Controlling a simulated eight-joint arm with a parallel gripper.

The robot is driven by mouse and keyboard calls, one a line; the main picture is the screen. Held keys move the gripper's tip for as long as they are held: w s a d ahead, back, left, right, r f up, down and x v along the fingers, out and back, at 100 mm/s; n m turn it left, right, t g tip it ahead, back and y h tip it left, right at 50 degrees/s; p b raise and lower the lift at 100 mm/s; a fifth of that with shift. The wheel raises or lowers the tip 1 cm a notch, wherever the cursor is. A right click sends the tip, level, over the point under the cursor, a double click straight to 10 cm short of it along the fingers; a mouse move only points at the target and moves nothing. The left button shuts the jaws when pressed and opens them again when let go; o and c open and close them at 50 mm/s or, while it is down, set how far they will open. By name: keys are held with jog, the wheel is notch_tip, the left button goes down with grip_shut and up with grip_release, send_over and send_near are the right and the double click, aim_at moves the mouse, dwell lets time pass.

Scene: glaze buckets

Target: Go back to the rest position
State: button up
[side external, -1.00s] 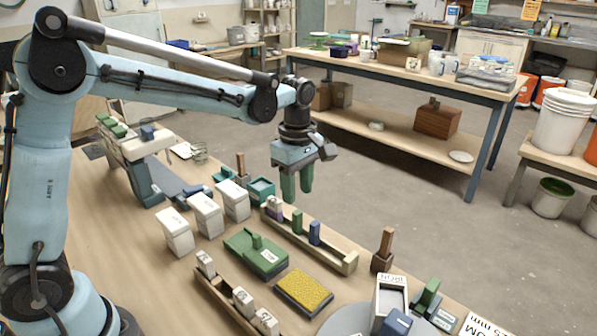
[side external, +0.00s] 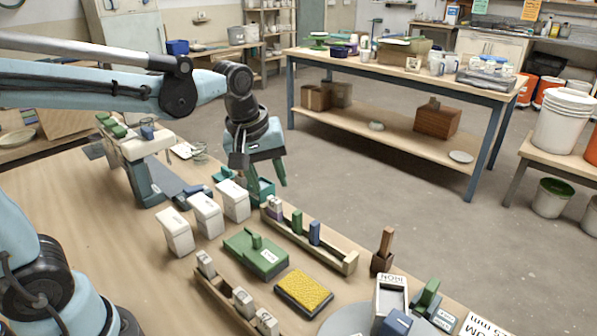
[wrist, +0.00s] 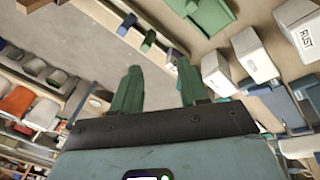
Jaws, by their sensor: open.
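My gripper (side external: 263,178) is above the far edge of the work table (side external: 80,215), beside the white lidded containers. Its two green fingers are apart with nothing between them. In the wrist view the fingers (wrist: 158,88) also stand apart and empty. The nearest white container (side external: 234,203) stands just left of and below the fingers. A teal box (side external: 262,190) sits behind and below the fingers, partly hidden by them.
A wooden rack (side external: 335,258) with small blocks, a green block with a handle (side external: 255,254) and a yellow sponge pad (side external: 303,291) lie on the table. A grey stand (side external: 148,188) is at the left. Open floor (side external: 400,215) lies beyond the table.

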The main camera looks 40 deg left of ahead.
jog(key=s+a+f+m+t, duration=0.1)
jog(key=s+m+t, duration=0.3)
jog(key=s+m, duration=0.4)
jog(key=shift+f+m, duration=0.45)
jog(key=shift+m, duration=0.55)
